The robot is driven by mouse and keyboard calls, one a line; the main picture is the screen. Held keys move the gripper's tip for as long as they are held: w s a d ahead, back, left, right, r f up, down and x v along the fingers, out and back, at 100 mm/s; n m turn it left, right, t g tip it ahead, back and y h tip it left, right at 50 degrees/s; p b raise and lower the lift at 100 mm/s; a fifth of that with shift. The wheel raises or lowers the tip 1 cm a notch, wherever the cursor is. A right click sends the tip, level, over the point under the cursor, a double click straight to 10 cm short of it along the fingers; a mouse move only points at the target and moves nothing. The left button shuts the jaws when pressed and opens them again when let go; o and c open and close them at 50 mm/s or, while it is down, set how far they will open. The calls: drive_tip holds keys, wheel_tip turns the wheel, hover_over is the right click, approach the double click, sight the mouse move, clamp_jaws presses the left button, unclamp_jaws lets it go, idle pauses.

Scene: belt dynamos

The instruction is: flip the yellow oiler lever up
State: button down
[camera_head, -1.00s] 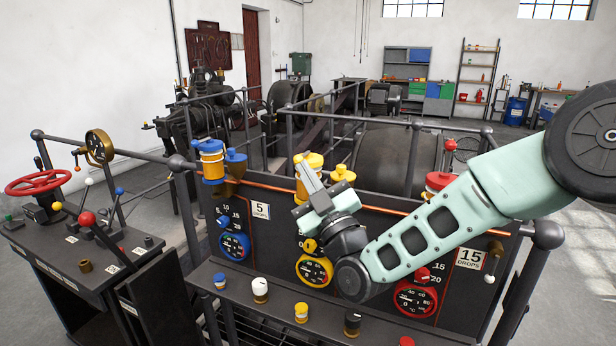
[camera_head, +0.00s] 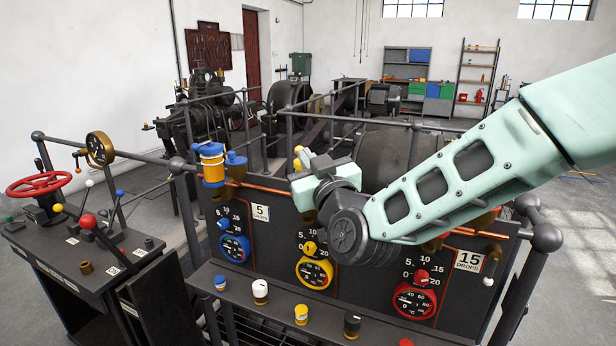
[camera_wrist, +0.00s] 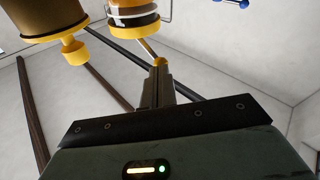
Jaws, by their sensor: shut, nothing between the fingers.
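The yellow oiler (camera_wrist: 134,18) shows at the top of the wrist view. Its thin lever (camera_wrist: 148,47) slants down from the oiler's underside to a yellow ball knob (camera_wrist: 159,61). My gripper (camera_wrist: 160,75) is shut and empty, its fingertips right at the knob; I cannot tell whether they touch. In the head view my gripper (camera_head: 308,163) and wrist cover most of the yellow oiler, leaving only a sliver of yellow (camera_head: 297,153) at their left. The lever is hidden there.
A blue-and-yellow oiler (camera_head: 211,163) stands left on the copper pipe (camera_head: 265,187). A yellow dial (camera_head: 314,272) and a red dial (camera_head: 414,299) sit on the panel below my arm. A yellow cup (camera_wrist: 74,52) hangs beside the oiler. Rails stand behind.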

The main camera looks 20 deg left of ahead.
drive_tip(key=w+r+m+g+h+p, duration=0.1)
drive_tip(key=m+p, duration=0.1)
drive_tip(key=w+r+m+g+h+p, duration=0.1)
drive_tip(key=r+m+g+p, duration=0.1)
drive_tip(key=p, duration=0.1)
drive_tip(key=w+r+m+g+h+p, duration=0.1)
drive_tip(key=m+g+p, duration=0.1)
drive_tip(key=p, duration=0.1)
drive_tip(key=shift+w+d+r+h, duration=0.15)
drive_tip(key=shift+w+h, duration=0.05)
drive_tip(key=shift+h, duration=0.1)
drive_tip(key=shift+r+p, duration=0.6)
drive_tip(key=shift+r, duration=0.2)
